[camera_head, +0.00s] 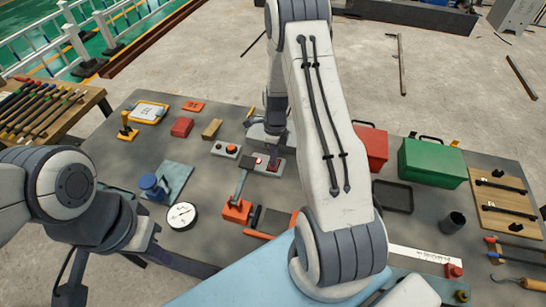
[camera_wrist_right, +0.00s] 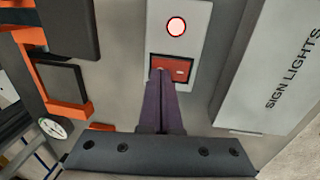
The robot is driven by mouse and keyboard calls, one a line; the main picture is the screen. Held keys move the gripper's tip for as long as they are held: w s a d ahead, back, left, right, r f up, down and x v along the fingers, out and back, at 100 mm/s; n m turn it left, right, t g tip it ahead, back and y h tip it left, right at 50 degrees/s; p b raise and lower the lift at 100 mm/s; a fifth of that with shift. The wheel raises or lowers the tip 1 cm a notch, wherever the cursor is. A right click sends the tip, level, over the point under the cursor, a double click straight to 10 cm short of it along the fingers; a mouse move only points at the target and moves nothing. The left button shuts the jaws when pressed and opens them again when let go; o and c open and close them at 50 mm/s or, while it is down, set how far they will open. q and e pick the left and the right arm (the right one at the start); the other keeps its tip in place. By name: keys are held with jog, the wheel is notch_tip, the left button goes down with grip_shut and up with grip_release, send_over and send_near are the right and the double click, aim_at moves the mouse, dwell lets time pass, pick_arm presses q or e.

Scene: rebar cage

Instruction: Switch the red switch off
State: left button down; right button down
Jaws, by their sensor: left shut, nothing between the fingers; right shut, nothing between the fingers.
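The red switch (camera_wrist_right: 182,68) is a rocker set in a light grey plate (camera_wrist_right: 193,105) in the right wrist view. A round red lamp (camera_wrist_right: 176,26) on the same plate looks lit. The switch also shows small in the head view (camera_head: 274,166), partly behind my right gripper. My right gripper (camera_wrist_right: 161,72) is shut and empty, its fingertips at the left edge of the switch; I cannot tell whether they touch it. My left gripper (camera_head: 216,268) is shut and empty, low over the near left part of the table, away from the switch.
A grey box marked SIGN LIGHTS (camera_wrist_right: 267,70) stands beside the switch plate. A small box with a red button (camera_head: 231,149), an orange-based lever (camera_head: 237,211) and a round gauge (camera_head: 181,216) are nearby. A green case (camera_head: 432,162) stands at the right.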

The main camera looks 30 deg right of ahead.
jog(key=shift+f, duration=0.25)
jog(key=shift+s+a+f, duration=0.1)
jog(key=shift+f, duration=0.2)
jog(key=shift+r, duration=0.1)
jog(key=shift+w+d+r, duration=0.15)
jog(key=shift+w+d, duration=0.25)
jog(key=shift+d, duration=0.1)
jog(key=shift+w+d, duration=0.15)
jog(key=shift+d, duration=0.05)
